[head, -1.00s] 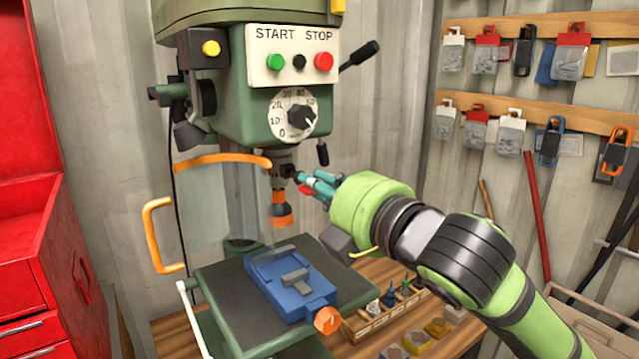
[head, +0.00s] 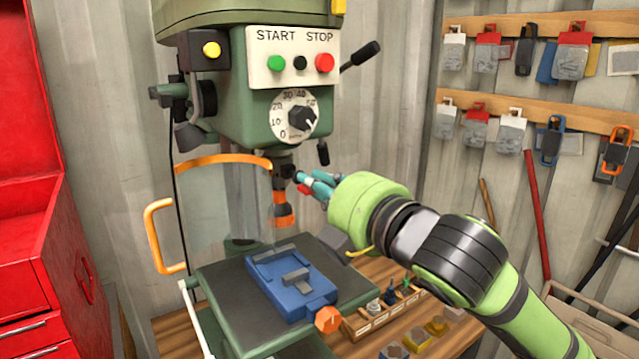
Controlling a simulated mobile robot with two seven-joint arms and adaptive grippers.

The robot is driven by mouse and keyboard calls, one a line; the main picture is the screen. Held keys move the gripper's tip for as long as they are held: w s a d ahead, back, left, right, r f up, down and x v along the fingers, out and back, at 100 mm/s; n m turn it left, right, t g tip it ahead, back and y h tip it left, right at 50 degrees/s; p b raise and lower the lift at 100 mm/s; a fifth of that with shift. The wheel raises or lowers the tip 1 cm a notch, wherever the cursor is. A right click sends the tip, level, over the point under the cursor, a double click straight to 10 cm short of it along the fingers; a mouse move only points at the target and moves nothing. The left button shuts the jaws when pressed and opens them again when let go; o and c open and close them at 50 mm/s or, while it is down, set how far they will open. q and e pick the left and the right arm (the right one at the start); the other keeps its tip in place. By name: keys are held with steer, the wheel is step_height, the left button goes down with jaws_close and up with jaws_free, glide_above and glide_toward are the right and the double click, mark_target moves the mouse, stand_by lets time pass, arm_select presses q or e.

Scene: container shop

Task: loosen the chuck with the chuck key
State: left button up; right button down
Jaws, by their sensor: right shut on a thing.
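The green drill press (head: 250,95) stands at the centre. Its dark chuck (head: 283,163) hangs below the head, with an orange-banded tool (head: 283,210) under it. My right gripper (head: 306,181) is at the right side of the chuck, shut on the chuck key (head: 303,188), of which a small red part shows. The fingers hide most of the key, and I cannot tell how far its tip sits in the chuck. My left gripper is not in view.
A clear guard (head: 215,205) with an orange handle (head: 152,235) is left of the chuck. A blue vise (head: 290,283) sits on the press table below. A wooden rack (head: 385,312) of bits stands right of it. A red cabinet (head: 35,200) is at the left.

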steer(key=shift+w+a+p, duration=0.4)
steer(key=shift+w+p, duration=0.1)
steer(key=shift+w, duration=0.05)
stand_by(1.0)
steer(key=shift+r+n+p, duration=0.15)
steer(key=shift+n+p, duration=0.15)
steer(key=shift+n, duration=0.1)
steer(key=shift+n+p, duration=0.4)
steer(key=shift+n, duration=0.7)
